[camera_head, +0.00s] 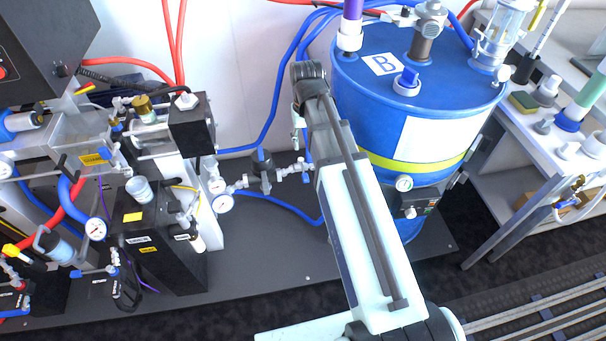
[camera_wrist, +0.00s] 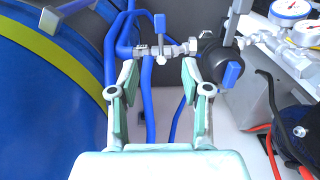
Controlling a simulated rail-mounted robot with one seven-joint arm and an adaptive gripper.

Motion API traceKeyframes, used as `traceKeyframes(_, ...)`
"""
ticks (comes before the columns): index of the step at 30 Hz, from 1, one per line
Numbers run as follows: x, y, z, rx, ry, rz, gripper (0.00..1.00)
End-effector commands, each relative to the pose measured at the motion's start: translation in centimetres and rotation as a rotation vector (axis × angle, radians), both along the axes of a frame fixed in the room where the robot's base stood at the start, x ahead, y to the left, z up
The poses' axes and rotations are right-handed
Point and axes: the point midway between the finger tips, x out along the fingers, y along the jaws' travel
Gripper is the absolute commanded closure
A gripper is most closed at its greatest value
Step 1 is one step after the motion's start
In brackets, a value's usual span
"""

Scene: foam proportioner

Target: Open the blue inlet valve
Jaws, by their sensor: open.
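In the wrist view, a small inline valve with an upright blue handle (camera_wrist: 160,23) sits on a metal pipe (camera_wrist: 178,48). It appears beyond the gap between the two fingers of my gripper (camera_wrist: 159,80). The gripper is open and empty, with no visible contact with the valve. A black fitting with a second blue handle (camera_wrist: 232,74) is just right of the right finger. In the head view, the pipe run with its black fitting (camera_head: 262,178) lies left of my arm. My arm hides most of the gripper and the right end of this pipe there.
A blue drum with a yellow band (camera_head: 455,160) stands close right of my arm and fills the left of the wrist view (camera_wrist: 45,110). Gauges (camera_head: 222,203) and a black-boxed unit (camera_head: 160,250) stand left. Blue hoses (camera_head: 280,85) run behind the pipe.

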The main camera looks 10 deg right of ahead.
Motion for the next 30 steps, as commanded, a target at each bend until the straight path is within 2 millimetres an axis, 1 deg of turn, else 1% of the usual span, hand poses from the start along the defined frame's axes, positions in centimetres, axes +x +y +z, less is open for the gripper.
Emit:
traceKeyframes(21,0.0,0.0,-12.1,0.0,0.001,0.001,0.52)
traceKeyframes(25,0.0,0.0,-13.8,0.0,0.001,0.001,0.52)
traceKeyframes(30,0.0,0.0,-15.2,0.0,-0.001,0.001,0.52)
